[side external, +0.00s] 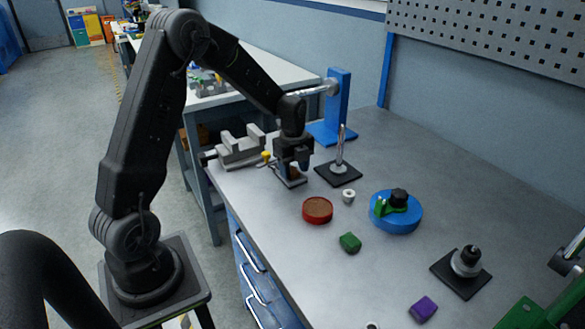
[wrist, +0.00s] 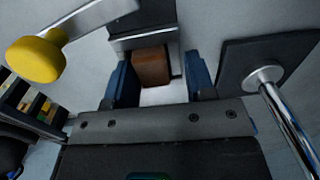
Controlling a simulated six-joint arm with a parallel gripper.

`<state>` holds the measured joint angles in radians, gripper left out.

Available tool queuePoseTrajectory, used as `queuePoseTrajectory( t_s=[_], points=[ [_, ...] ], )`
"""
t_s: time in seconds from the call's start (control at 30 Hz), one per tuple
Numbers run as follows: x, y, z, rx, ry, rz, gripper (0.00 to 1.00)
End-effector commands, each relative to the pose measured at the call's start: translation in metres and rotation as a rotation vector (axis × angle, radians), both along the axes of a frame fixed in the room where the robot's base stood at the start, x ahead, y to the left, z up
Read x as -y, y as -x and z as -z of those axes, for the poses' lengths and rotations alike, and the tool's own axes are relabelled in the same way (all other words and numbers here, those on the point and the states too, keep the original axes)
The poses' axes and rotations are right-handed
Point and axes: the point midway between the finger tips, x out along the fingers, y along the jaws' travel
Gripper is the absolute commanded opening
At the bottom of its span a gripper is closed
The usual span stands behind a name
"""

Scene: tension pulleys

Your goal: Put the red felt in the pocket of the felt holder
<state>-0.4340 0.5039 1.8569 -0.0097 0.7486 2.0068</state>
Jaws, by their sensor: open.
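My gripper (side external: 297,162) is low over the felt holder at the table's left side, with blue fingers pointing down. In the wrist view the gripper (wrist: 160,82) is open, one finger on each side of a rust-red block, which looks like the red felt (wrist: 151,66). A gap shows between the felt and the right finger. The felt lies against the metal part of the felt holder (wrist: 143,40); I cannot tell how deep it sits in the pocket. In the side view my gripper hides the felt, and only the holder's dark base (side external: 291,181) shows.
A yellow knob (wrist: 36,59) on a rod is left of my gripper. A post on a black base (side external: 338,173) stands close on the right. A vise (side external: 240,150) is behind left. A red round dish (side external: 317,210), green block (side external: 350,243) and blue disc (side external: 397,214) lie nearer the front.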

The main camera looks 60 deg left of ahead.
Motion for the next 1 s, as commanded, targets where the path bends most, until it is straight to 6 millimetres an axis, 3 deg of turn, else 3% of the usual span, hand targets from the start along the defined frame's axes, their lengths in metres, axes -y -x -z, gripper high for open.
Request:
queuePoseTrajectory(
  t_s=[0.03, 0.33, 0.73, 1.0],
  points=[
    [0.000, 0.011, 0.015, -0.039, 0.006, 0.004, 0.57],
    [-0.001, 0.012, 0.003, -0.040, 0.007, 0.003, 0.57],
    [0.000, 0.008, -0.084, -0.030, 0.005, 0.004, 0.57],
    [0.000, 0.008, -0.117, -0.031, 0.007, 0.004, 0.57]
  ],
)
